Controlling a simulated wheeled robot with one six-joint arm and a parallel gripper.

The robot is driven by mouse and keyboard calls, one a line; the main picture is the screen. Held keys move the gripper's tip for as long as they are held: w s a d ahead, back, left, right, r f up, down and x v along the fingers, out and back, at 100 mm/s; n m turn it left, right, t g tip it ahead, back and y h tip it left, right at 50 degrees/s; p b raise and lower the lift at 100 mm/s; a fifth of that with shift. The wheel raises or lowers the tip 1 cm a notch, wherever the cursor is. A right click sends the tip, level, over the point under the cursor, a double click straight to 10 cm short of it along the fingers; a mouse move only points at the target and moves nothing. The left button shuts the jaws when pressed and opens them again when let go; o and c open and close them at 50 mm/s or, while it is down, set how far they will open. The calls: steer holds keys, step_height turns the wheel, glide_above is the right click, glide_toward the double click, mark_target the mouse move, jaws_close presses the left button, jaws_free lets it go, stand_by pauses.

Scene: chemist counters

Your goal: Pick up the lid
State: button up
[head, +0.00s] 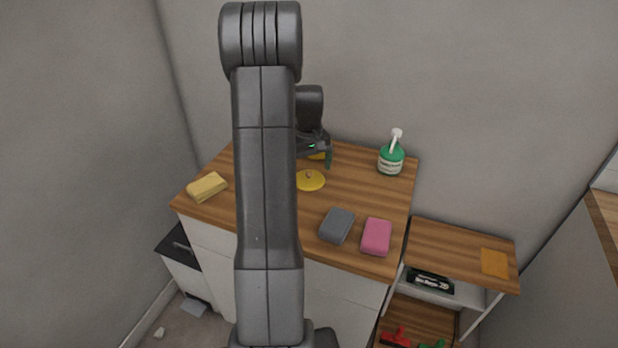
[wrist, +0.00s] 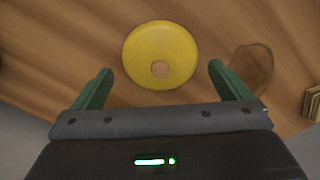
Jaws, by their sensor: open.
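The lid is a round yellow disc (head: 310,180) lying flat on the wooden counter top, partly hidden by my arm in the head view. In the wrist view, a yellow disc (wrist: 160,52) with a small tan round spot lies ahead of and between my green fingers. My gripper (wrist: 160,72) is open and empty, and no finger touches the disc. In the head view my gripper hangs over the back of the counter, one green finger visible. A second bit of yellow (head: 318,155) shows beside it, mostly hidden; I cannot tell what it is.
A green pump bottle (head: 391,160) stands at the back right. A grey block (head: 337,226) and a pink block (head: 376,237) lie at the front right, a yellow sponge-like block (head: 207,187) at the left. The wall is close behind. A lower side table (head: 450,243) stands right.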

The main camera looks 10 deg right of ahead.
mark_target(309, 176)
step_height(309, 176, down, 2)
steer(key=shift+f, duration=0.1)
steer(key=c, duration=1.1)
steer(key=shift+s, duration=0.15)
steer(key=c, duration=0.3)
